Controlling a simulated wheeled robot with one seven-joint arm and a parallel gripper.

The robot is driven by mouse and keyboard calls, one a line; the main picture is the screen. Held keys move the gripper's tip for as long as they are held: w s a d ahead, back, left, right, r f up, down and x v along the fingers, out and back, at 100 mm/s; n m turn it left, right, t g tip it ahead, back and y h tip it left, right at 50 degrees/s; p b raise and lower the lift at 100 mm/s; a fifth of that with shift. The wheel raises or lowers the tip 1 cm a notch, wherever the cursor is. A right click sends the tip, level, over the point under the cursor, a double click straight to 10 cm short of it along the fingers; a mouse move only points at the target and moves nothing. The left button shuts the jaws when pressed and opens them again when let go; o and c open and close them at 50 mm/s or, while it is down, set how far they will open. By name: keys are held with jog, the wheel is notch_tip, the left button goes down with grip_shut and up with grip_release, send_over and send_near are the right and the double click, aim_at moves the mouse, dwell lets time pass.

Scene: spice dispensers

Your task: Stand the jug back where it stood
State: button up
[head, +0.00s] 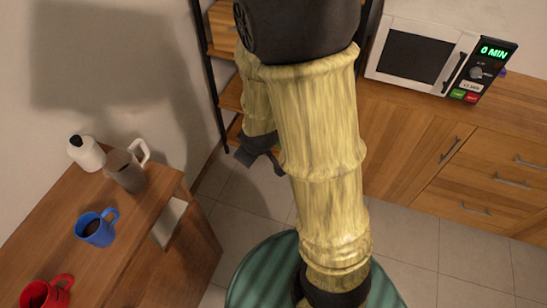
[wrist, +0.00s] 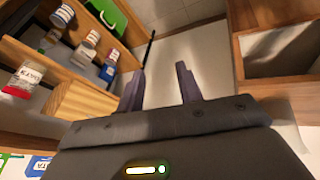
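A grey-brown jug (head: 125,171) with a white handle stands upright on the wooden table (head: 73,190) at the left of the head view. A small white pot (head: 86,152) with a dark knob stands close behind it. My gripper (head: 262,157) hangs to the right of the table, apart from the jug, and is partly hidden by my arm in the head view. In the wrist view my gripper (wrist: 160,84) has its two fingers spread, with only floor visible between them. The jug does not show in the wrist view.
A blue mug (head: 97,228) with dark contents and a red mug (head: 47,292) stand nearer on the table. A microwave (head: 418,55) sits on the wooden counter at right. In the wrist view, shelves hold several jars, including a red-labelled one (wrist: 24,78).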

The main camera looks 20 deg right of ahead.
jog(key=s+d+r+m+g, duration=0.2)
jog(key=s+r+m+g, duration=0.1)
jog(key=s+r+m, duration=0.2)
jog(key=s+m, duration=0.2)
jog(key=s, duration=0.1)
jog(key=shift+s+d+r, duration=0.25)
jog(key=shift+s+d, duration=0.05)
jog(key=shift+s, duration=0.05)
